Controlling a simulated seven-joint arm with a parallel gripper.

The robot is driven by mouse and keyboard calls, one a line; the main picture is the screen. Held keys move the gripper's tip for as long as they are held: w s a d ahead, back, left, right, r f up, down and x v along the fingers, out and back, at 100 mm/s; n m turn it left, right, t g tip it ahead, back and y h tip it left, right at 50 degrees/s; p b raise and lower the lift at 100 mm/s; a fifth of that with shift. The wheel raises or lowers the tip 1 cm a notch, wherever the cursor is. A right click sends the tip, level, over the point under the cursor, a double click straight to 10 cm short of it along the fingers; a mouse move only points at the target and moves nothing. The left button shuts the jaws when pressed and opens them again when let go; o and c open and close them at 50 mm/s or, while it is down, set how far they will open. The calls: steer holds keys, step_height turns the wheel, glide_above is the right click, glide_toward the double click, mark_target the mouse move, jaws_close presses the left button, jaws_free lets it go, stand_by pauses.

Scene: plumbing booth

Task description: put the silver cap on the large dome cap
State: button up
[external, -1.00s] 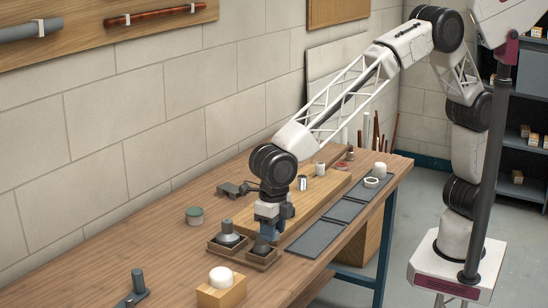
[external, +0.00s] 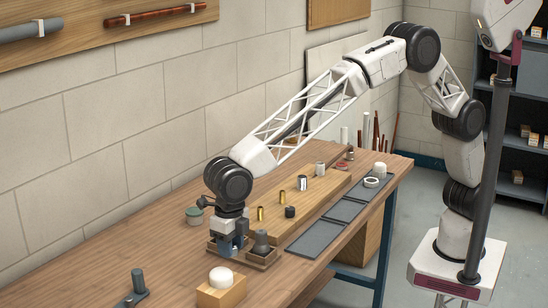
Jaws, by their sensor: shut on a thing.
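My gripper (external: 231,247) points straight down over the left of two small wooden trays (external: 212,246). It is shut on the silver cap, whose light top showed in this tray earlier; the jaws now hide it almost wholly, and I cannot tell whether it touches the tray. A dark grey cap with a flared base and a narrower top (external: 262,243), apparently the large dome cap, stands upright in the right tray (external: 265,264), beside my gripper and apart from it.
A wooden block with a white knob (external: 221,276) stands close in front. A green tin (external: 194,216) sits behind left. Brass pieces (external: 260,213), a dark cylinder (external: 290,211) and a silver cylinder (external: 302,183) stand on the long board. Dark flat trays (external: 315,237) lie right.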

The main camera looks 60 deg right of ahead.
mark_target(221, 270)
steer(key=shift+w+a+f, duration=0.1)
steer(key=shift+w+a, duration=0.3)
steer(key=shift+a, duration=0.3)
steer(key=shift+w+a+f, duration=0.1)
steer(key=shift+w+a, duration=0.3)
steer(key=shift+a, duration=0.3)
steer(key=shift+f, duration=1.7)
steer(key=shift+f, duration=0.1)
steer(key=o, duration=0.9)
step_height(221, 270, up, 12)
steer(key=shift+r, duration=0.1)
steer(key=shift+d, duration=0.1)
